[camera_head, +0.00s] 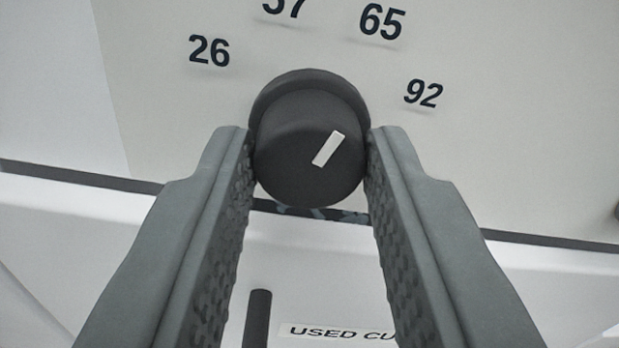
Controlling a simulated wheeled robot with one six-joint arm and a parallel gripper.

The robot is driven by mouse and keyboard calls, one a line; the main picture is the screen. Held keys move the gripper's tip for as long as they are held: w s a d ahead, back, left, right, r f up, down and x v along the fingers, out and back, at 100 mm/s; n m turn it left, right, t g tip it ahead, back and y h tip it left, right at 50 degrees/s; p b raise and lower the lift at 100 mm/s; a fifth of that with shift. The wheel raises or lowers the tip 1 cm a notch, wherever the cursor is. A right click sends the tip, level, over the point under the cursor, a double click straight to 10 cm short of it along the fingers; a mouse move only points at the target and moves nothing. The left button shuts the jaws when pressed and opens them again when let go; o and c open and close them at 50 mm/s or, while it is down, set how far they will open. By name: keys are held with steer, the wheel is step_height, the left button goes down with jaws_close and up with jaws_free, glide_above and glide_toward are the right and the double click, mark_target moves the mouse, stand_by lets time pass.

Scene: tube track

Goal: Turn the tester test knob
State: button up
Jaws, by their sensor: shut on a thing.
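The tester test knob (300,165) is a round black knob with a white pointer mark, on a pale panel in the head camera view. The white mark slants to the upper right, roughly between the printed 65 and 92. My gripper (309,150) has one grey textured finger on each side of the knob, and it is shut on the knob. The numbers 26, 65 and 92 are in an arc above the knob; another number between 26 and 65 is cut off at the top edge.
The pale panel (165,110) ends at a dark seam below the knob. Under it is a white surface with a dark upright bar (257,318) and a label (335,333) reading "USED CU", partly hidden by my right finger. A dark thing shows at the right edge.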

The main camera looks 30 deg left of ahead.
steer(key=shift+f, duration=0.1)
stand_by(0.4)
steer(key=o, duration=1)
steer(key=v, duration=1.7)
steer(key=shift+s+d, duration=0.15)
steer(key=s+a+r+m+t+h, duration=0.2)
steer(key=r+h, duration=0.3)
steer(key=r, duration=0.6)
steer(key=s+a+r+m+t+h, duration=0.2)
steer(key=r+m+h, duration=0.15)
steer(key=r, duration=0.65)
steer(key=s+a+r+m, duration=0.1)
steer(key=s+a+r, duration=0.1)
steer(key=s, duration=0.4)
steer(key=s+a+r+m+h, duration=0.1)
steer(key=s+a+r, duration=0.1)
steer(key=s, duration=0.5)
steer(key=s+a+r+m+g+h, duration=0.1)
steer(key=s+a+r+m, duration=0.1)
steer(key=s+r, duration=0.2)
steer(key=shift+s+a, duration=0.25)
steer(key=shift+s, duration=0.9)
